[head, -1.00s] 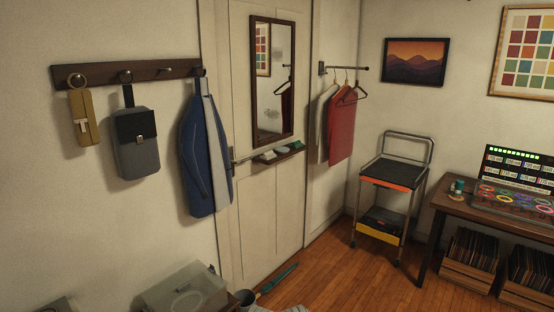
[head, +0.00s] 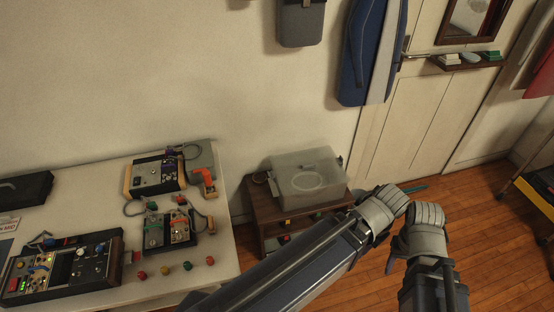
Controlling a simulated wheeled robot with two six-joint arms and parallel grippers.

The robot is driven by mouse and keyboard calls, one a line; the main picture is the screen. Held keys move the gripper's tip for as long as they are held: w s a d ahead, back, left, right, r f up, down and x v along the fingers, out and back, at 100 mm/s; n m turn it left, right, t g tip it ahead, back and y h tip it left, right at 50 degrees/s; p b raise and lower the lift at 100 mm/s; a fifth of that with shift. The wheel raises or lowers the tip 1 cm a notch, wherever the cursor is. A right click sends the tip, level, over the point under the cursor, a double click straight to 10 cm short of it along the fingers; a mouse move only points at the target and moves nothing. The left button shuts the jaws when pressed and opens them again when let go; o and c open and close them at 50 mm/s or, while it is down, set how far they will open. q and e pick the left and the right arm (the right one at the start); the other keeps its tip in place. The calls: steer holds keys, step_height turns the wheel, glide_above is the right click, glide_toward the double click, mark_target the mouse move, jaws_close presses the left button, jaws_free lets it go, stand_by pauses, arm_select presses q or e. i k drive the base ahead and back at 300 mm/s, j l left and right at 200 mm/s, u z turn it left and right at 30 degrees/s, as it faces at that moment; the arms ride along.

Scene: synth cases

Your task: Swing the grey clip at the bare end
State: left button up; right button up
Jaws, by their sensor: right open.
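A translucent grey lidded box (head: 308,186) sits on a low wooden stand (head: 262,215) against the wall. A small dark grey clip (head: 340,161) shows at the box's right end. The left end has no clip that I can make out clearly. My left gripper (head: 393,198) is to the right of the box, apart from it in the picture; its jaws cannot be read. My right gripper (head: 427,215) is open, farther right over the floor, with nothing seen in it.
A white table (head: 105,172) at the left holds several electronic boxes, cables and coloured knobs. A blue garment bag (head: 362,60) hangs above the box, beside the white door (head: 418,110). A shelf (head: 468,62) is on the door. Wooden floor (head: 480,215) is open at the right.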

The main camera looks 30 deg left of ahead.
mark_target(271, 174)
steer(key=i+j, duration=0.15)
steer(key=i, duration=1.2)
steer(key=u, duration=1.2)
